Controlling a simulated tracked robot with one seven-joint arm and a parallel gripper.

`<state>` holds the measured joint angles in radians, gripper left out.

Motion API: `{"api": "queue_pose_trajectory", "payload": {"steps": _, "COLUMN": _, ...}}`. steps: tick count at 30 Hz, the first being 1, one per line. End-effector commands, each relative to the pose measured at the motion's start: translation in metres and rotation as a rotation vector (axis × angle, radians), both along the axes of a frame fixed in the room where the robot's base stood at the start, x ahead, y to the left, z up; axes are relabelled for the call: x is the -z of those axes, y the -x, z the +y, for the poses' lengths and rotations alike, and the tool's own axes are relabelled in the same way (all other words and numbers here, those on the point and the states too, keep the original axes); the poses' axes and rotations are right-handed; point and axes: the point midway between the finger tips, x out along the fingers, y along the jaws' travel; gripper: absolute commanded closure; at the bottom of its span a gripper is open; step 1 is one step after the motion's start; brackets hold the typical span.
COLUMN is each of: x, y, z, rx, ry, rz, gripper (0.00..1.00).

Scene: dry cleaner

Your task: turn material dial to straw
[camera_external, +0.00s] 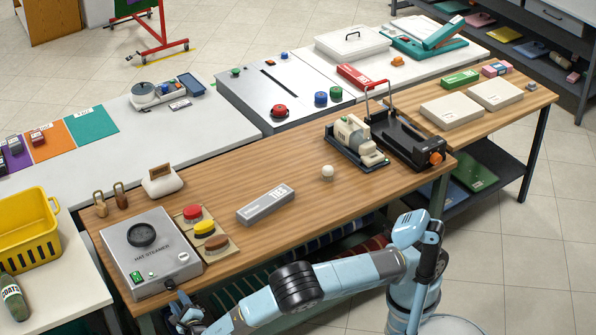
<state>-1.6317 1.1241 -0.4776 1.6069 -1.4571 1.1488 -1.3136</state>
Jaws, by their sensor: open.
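The hat steamer (150,262), a grey box with a black round vent (141,235) on top, stands at the left end of the wooden table. A small pale dial (183,257) sits on its right side. Its markings are too small to read, so its setting cannot be told. A green switch (137,276) and a smaller green control sit along its front edge. My gripper (172,287) is open, at the steamer's front right corner, in front of and below the dial. It looks apart from the dial. My arm partly hides the fingers.
Red, yellow and brown felt pieces (204,228) lie on a board right of the steamer. A grey labelled box (265,205), a white ball (327,171) and a cream machine (357,141) stand farther right. A yellow basket (28,235) is at left. The middle table is mostly clear.

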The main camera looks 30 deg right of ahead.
Motion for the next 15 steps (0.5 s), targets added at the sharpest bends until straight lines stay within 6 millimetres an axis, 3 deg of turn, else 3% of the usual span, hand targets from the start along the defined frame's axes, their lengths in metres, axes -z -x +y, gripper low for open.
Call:
{"api": "queue_pose_trajectory", "payload": {"steps": 6, "x": 0.000, "y": -0.036, "z": -0.003, "rx": 0.001, "ry": 0.000, "rz": -0.001, "gripper": 0.55}}
{"api": "queue_pose_trajectory", "payload": {"steps": 15, "x": 0.000, "y": -0.056, "z": -0.005, "rx": 0.001, "ry": 0.000, "rz": -0.001, "gripper": 0.55}}
